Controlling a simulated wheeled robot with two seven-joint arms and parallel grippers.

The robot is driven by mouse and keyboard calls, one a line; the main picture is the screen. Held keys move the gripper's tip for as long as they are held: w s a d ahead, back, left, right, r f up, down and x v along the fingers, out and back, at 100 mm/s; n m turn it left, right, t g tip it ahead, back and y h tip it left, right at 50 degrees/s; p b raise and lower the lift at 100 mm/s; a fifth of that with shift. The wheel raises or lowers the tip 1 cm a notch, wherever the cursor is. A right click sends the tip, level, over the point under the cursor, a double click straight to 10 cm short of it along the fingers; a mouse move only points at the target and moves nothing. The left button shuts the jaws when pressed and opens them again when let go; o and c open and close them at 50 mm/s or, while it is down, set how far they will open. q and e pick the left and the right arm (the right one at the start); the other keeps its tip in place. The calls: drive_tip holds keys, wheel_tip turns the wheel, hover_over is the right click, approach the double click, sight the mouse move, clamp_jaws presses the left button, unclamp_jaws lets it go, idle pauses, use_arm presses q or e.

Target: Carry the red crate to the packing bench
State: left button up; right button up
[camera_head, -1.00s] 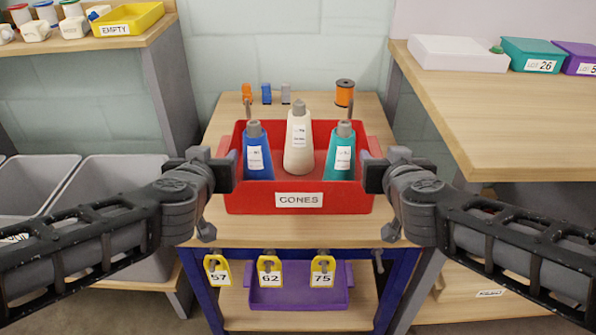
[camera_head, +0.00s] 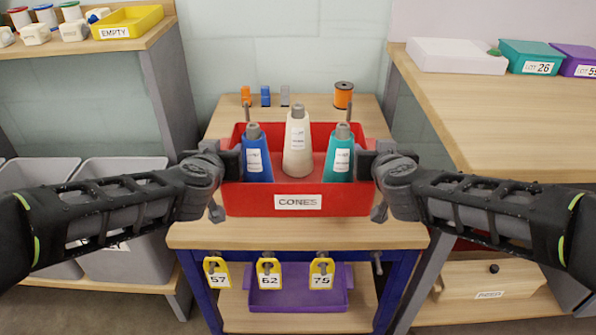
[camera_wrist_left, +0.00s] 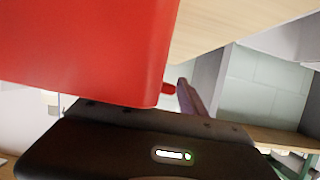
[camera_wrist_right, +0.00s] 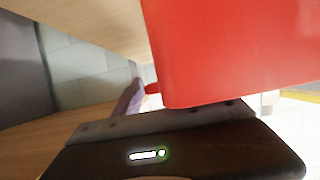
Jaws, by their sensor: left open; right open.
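The red crate (camera_head: 250,203), labelled CONES, is upright on a wooden-topped bench with blue legs (camera_head: 300,236). It holds a blue cone (camera_head: 257,160), a cream cone (camera_head: 297,150) and a teal cone (camera_head: 339,160). My left gripper (camera_head: 229,160) is at its left side and my right gripper (camera_head: 368,160) at its right side, both open. They cover the crate's side handles. The crate wall is close above each gripper in the left wrist view (camera_wrist_left: 90,50) and the right wrist view (camera_wrist_right: 235,50). I cannot tell whether the crate is slightly raised.
Small spools (camera_head: 265,96) and an orange spool (camera_head: 343,95) stand behind the crate. A wooden bench (camera_head: 500,130) at right carries a white box (camera_head: 455,56) and bins. A shelf at left holds a yellow EMPTY tray (camera_head: 128,22). Grey bins (camera_head: 125,235) stand below it.

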use_arm(q)
drive_tip(key=shift+w, duration=0.15)
use_arm(e)
drive_tip(key=shift+w, duration=0.15)
use_arm(q)
clamp_jaws()
use_arm(e)
clamp_jaws()
idle(0.9)
use_arm(q)
drive_tip(key=shift+r, duration=0.15)
use_arm(e)
drive_tip(key=shift+r, duration=0.15)
